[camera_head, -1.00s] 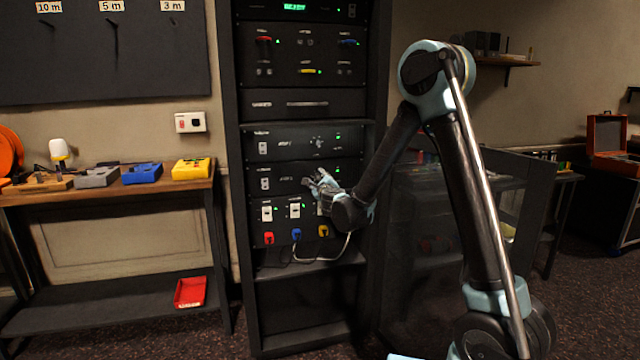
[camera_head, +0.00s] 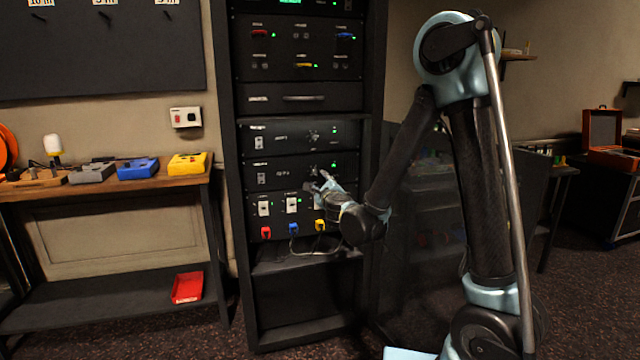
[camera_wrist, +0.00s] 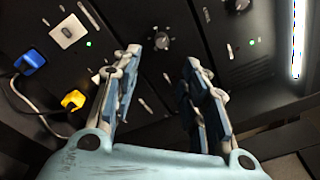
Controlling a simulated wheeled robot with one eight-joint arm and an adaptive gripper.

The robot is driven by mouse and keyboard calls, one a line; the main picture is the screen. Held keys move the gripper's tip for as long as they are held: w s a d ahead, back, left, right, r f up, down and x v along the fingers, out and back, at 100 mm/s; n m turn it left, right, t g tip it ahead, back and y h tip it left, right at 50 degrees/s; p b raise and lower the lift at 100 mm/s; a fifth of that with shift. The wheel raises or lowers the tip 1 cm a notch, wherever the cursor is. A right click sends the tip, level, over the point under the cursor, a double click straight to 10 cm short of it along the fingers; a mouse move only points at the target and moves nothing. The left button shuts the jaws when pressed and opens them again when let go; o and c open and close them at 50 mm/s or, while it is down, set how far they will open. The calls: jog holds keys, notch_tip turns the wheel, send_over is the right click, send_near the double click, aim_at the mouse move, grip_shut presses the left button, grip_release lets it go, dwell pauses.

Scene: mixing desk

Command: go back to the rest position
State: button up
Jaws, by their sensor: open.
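My gripper (camera_head: 322,183) is in front of the lower panels of the black equipment rack (camera_head: 229,190), at the end of my bent arm. In the wrist view my gripper (camera_wrist: 160,75) has its two fingers apart with nothing between them. Behind the fingers are a dark knob (camera_wrist: 160,40) and green lights. A blue plug (camera_wrist: 30,62) and a yellow plug (camera_wrist: 73,100) sit left of the fingers, apart from them. In the head view, red (camera_head: 266,232), blue (camera_head: 293,229) and yellow (camera_head: 320,225) plugs line the lowest panel, below white switches.
A wooden bench (camera_head: 110,191) with yellow (camera_head: 188,163), blue (camera_head: 138,168) and grey boxes stands left of the rack. A red tray (camera_head: 187,287) lies on its lower shelf. A dark see-through panel and an open case (camera_head: 602,130) are at the right. Carpet floor shows in front.

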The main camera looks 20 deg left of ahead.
jog(key=shift+s+d, duration=0.2)
jog(key=shift+s, duration=0.15)
